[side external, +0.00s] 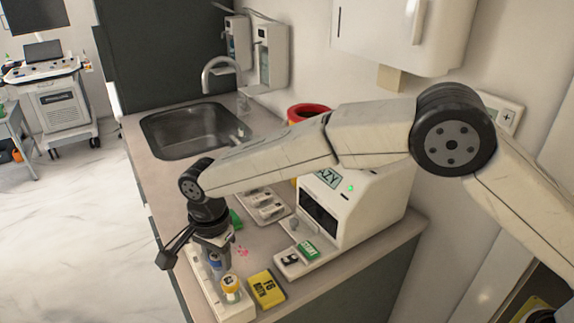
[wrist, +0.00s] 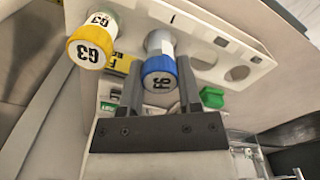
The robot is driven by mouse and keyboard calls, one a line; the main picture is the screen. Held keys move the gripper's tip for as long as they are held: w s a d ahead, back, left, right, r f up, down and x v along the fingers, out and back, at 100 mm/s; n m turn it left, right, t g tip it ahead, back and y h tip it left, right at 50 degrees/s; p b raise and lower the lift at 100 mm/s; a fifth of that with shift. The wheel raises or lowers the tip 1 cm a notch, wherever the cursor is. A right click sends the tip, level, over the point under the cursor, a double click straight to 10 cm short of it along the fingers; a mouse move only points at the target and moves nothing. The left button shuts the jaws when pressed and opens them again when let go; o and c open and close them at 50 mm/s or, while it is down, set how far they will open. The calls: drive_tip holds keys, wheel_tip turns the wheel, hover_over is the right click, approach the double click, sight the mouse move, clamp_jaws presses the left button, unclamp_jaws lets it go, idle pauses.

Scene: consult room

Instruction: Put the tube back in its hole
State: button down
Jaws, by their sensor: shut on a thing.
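A tube with a blue cap (wrist: 160,76) and a dark printed label stands between the two fingers of my gripper (wrist: 159,66), which is shut on it. In the side view my gripper (side external: 214,243) points down over the pale tube rack (side external: 203,293), and the blue-capped tube (side external: 217,261) shows just below it. The rack (wrist: 262,50) has empty round holes to the right of the tube in the wrist view. I cannot tell whether the tube's lower end is inside a hole.
A tube with a yellow cap (wrist: 88,49) marked G3 stands in the rack close beside the held tube. A yellow box (side external: 266,289) lies right of the rack. A white machine (side external: 352,205) stands behind, with a sink (side external: 195,130) farther back.

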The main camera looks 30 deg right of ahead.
drive_tip(key=shift+f, duration=0.15)
drive_tip(key=shift+c, duration=1)
unclamp_jaws()
drive_tip(key=shift+r, duration=3.95)
drive_tip(key=shift+d, duration=0.15)
